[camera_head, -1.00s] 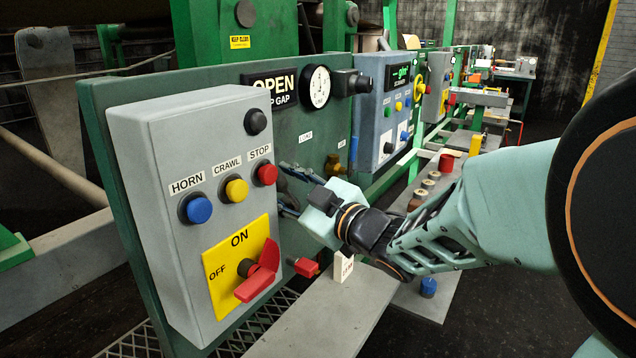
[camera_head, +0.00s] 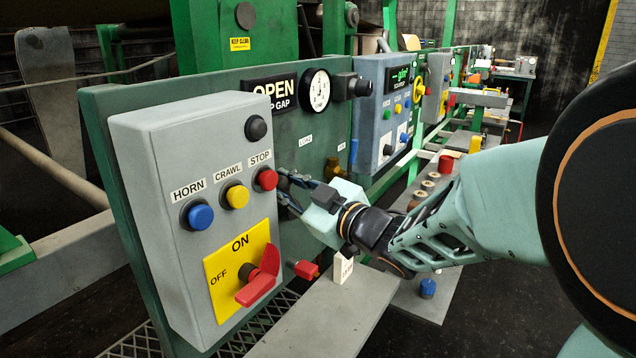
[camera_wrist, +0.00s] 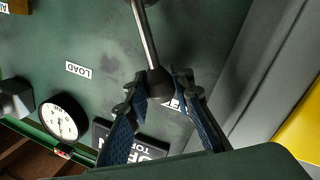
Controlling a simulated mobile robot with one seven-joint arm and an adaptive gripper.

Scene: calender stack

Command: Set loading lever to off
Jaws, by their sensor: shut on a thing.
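The loading lever (camera_wrist: 147,40) shows in the wrist view as a thin metal rod with a dark knob (camera_wrist: 159,86) at its end. It stands out from the green panel, to the right of the LOAD label (camera_wrist: 79,70). My gripper (camera_wrist: 161,80) is shut on the knob, one blue-padded finger on each side. A second white label by the right fingertip is mostly hidden. In the head view my gripper (camera_head: 283,190) is at the panel, just right of the grey control box, and the lever is hidden there by the fingers and box.
The grey control box (camera_head: 150,230) carries a red rotary switch (camera_head: 262,278) and several buttons, close to my fingers. A red knob (camera_head: 305,269) sits below my gripper. A grey shelf (camera_head: 320,320) lies underneath. A dial gauge (camera_head: 316,90) is above on the panel.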

